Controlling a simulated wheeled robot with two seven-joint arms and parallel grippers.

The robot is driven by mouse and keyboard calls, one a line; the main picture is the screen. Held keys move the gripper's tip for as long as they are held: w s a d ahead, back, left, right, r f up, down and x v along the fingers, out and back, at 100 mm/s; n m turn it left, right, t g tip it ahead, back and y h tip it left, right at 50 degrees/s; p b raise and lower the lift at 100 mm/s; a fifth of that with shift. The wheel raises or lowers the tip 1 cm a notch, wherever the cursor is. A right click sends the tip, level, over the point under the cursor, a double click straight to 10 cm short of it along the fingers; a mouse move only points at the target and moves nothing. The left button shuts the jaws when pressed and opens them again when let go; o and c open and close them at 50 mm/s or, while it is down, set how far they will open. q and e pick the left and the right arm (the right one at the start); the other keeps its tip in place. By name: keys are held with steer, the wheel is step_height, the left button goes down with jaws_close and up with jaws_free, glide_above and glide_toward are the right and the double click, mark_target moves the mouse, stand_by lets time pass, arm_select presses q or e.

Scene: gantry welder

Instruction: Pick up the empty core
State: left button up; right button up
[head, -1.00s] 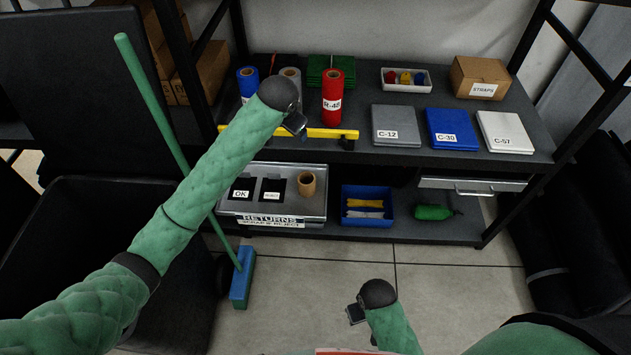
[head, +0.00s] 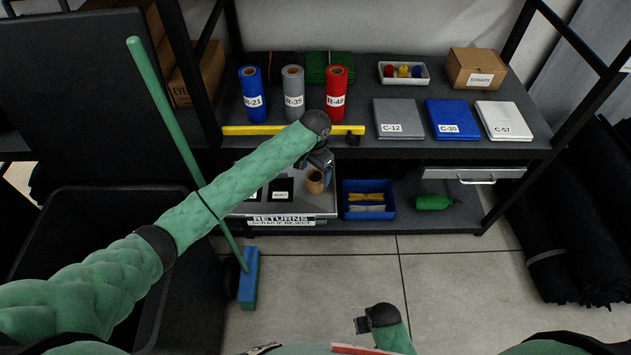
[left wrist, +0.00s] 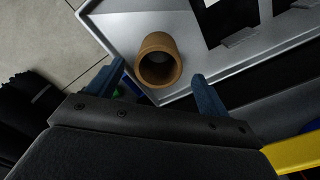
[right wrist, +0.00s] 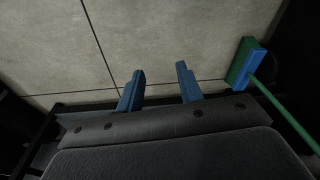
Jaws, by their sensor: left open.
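The empty core (head: 315,181) is a short brown cardboard tube standing upright in the grey returns tray (head: 290,208) on the lower shelf. In the left wrist view the core (left wrist: 158,60) shows its open end, with the two blue fingers on either side and below it in the picture. My left gripper (left wrist: 155,88) is open, above the core and close to it, not closed on it. In the head view the left gripper (head: 318,168) partly covers the core. My right gripper (right wrist: 160,88) is open and empty over the floor.
A yellow bar (head: 265,130) lies along the upper shelf edge near my left arm. A blue bin (head: 368,212) stands right of the tray. Labelled rolls, including the red one (head: 337,98), stand above. A green broom (head: 170,115) leans at left.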

mark_target(315, 176)
arm_select(q)
steer(key=shift+f, duration=0.4)
steer(key=f+p, duration=0.2)
steer(key=f, duration=0.2)
steer(key=shift+s, duration=0.2)
steer(key=shift+f, duration=0.65)
steer(key=c, duration=1.1)
arm_select(e)
step_height(315, 176, down, 8)
steer(key=s+d, duration=0.1)
steer(key=s, duration=0.1)
steer(key=shift+d+r, duration=0.15)
steer(key=shift+d, duration=0.1)
